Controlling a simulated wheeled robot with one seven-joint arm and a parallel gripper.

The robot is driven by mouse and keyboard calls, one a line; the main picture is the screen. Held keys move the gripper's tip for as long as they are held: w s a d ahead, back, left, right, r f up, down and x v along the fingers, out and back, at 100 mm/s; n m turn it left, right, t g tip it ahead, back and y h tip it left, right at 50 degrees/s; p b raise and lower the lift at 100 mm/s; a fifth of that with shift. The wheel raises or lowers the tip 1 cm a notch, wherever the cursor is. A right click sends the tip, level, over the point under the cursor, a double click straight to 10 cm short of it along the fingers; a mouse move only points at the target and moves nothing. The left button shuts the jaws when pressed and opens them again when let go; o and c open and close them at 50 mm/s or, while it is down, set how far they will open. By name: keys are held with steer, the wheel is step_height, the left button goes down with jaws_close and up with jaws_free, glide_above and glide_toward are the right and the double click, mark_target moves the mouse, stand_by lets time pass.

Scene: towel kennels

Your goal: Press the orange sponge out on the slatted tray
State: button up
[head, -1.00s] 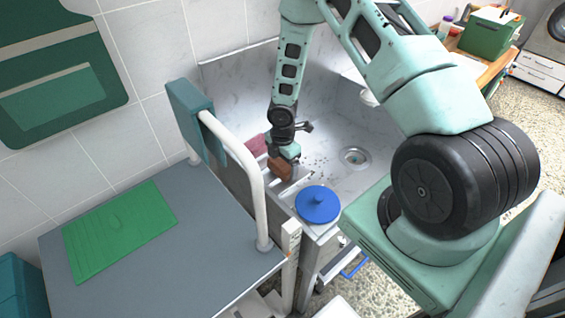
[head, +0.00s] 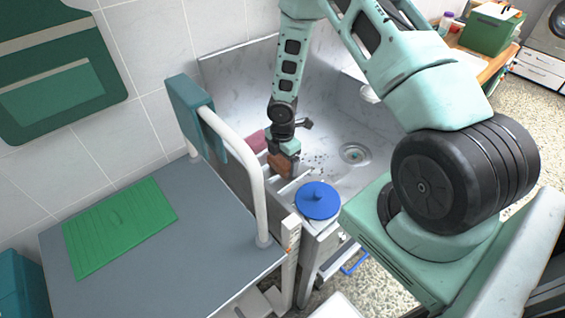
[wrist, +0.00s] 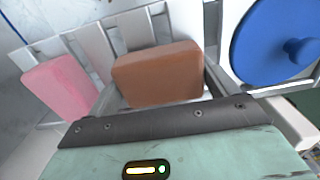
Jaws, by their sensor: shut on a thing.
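The orange sponge, brownish-orange and block-shaped, is in my gripper in the head view (head: 279,165) and fills the middle of the wrist view (wrist: 158,75). My gripper (head: 285,163) is shut on it, pointing down over the slatted tray. The slatted tray (wrist: 95,45) has pale grey slats with gaps and lies under and behind the sponge in the wrist view. I cannot tell whether the sponge touches the slats. A pink sponge (wrist: 60,90) lies on the tray to the left; it also shows in the head view (head: 256,140).
A round blue lid (head: 318,201) with a knob sits right beside the tray. The steel basin (head: 325,120) behind has a drain (head: 354,154) and dark specks. A grey trolley (head: 175,260) with a white rail (head: 245,165) and green mat (head: 120,225) stands at the left.

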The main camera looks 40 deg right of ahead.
mark_target(283, 159)
steer(key=shift+s+f+b, duration=0.1)
steer(key=shift+f+b, duration=0.25)
steer(key=shift+f, duration=0.15)
stand_by(1.6)
steer(key=shift+r+p, duration=3.15)
steer(key=shift+r, duration=0.45)
